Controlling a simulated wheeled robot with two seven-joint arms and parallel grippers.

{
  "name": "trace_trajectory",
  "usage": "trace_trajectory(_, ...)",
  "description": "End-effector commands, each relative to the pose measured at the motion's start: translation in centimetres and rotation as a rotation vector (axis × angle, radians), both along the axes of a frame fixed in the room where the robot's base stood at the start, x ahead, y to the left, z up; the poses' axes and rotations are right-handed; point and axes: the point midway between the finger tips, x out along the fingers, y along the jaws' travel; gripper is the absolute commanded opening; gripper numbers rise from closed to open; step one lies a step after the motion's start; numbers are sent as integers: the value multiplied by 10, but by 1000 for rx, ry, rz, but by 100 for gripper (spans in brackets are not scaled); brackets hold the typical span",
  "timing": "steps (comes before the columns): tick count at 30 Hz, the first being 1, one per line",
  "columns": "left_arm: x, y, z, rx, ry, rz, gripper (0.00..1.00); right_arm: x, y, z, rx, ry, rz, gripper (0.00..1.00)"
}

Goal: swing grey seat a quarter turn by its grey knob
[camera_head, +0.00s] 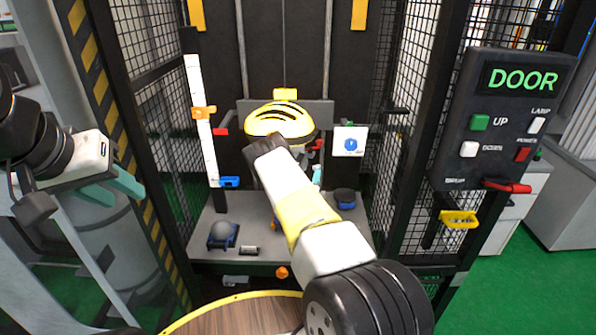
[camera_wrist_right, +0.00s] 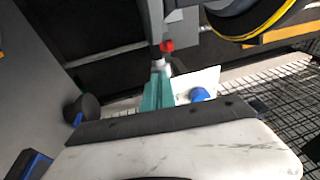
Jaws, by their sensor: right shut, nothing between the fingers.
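A grey bracket (camera_wrist_right: 182,30) with a red knob (camera_wrist_right: 167,46) shows at the top of the right wrist view, and I take it as part of the grey seat. A pale grey piece (camera_wrist_right: 160,63), possibly the grey knob, sits just below the red knob. My right gripper (camera_wrist_right: 158,88) is shut and empty, its teal fingers close together with their tips at that pale piece; contact is unclear. In the head view my right gripper (camera_head: 316,175) is mostly behind my own arm, below the yellow striped dome (camera_head: 279,121). My left gripper (camera_head: 124,184) is at the left, away from the tower.
A white plate with a blue dial (camera_head: 350,144) is right of the dome. A grey ball on a blue base (camera_head: 222,234) and a dark round cup (camera_head: 345,198) stand on the grey platform (camera_head: 203,250). Mesh walls flank the tower; a DOOR panel (camera_head: 510,115) is at the right.

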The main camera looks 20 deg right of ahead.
Motion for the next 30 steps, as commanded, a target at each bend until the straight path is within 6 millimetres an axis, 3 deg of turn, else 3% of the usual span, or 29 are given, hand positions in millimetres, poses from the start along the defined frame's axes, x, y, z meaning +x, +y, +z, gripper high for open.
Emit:
trace_trajectory(12, 0, 0, 0, 0, 0, 0, 36, 20, -21, 0, 0, -2, -3, 0)
trace_trajectory(30, 0, 0, 0, 0, 0, 0, 36, 30, -28, 0, 0, -1, -2, 0)
